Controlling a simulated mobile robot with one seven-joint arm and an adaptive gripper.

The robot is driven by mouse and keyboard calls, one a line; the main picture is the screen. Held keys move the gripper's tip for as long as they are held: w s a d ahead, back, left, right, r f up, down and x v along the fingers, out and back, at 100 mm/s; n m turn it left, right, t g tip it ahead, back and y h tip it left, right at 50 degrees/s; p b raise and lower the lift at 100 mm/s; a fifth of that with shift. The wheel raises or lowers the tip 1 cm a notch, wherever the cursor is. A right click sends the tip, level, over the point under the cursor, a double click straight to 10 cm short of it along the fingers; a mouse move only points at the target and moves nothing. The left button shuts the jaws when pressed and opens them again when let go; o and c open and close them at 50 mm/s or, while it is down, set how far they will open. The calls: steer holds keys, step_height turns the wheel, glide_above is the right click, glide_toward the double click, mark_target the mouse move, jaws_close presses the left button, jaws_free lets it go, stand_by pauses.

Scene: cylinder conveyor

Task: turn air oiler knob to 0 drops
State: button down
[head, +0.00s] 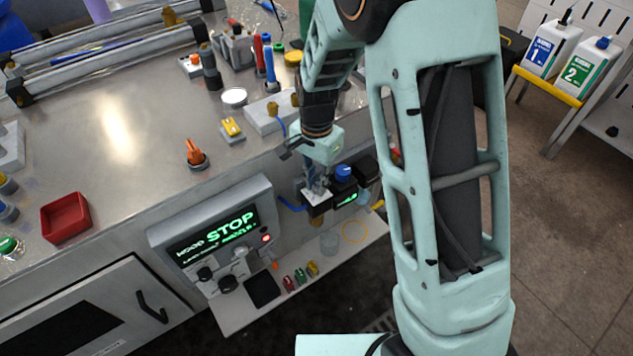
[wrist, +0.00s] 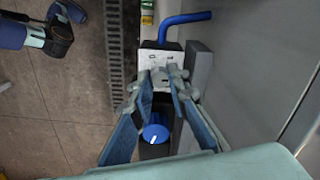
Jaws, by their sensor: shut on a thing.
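My gripper (head: 315,188) points down over the air unit on the bench's front side. In the wrist view its fingertips (wrist: 160,80) are closed together around a small pale part on top of the end block (wrist: 156,59), where the blue hose (wrist: 187,17) joins. This part appears to be the air oiler knob, mostly hidden by the fingertips, so its setting cannot be read. A blue knob (wrist: 155,133) with a white mark lies between the finger links, apart from the tips. The same blue knob shows in the head view (head: 343,172), just right of the gripper.
A control panel (head: 215,235) with a green STOP display stands left of the gripper. A low shelf (head: 335,268) below carries small coloured parts and a clear cup. The bench top (head: 120,140) holds a red tray (head: 66,216). The floor to the right is mostly clear.

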steer(key=n, duration=0.6)
steer(key=shift+b, duration=0.4)
steer(key=n, duration=0.5)
steer(key=shift+n, duration=0.4)
steer(key=n+p, duration=0.1)
steer(key=n, duration=0.5)
steer(key=shift+r, duration=0.1)
steer(key=shift+n+p, duration=0.9)
steer(key=shift+n, duration=1.8)
steer(key=c, duration=1.8)
jaws_free()
steer(key=shift+c, duration=0.2)
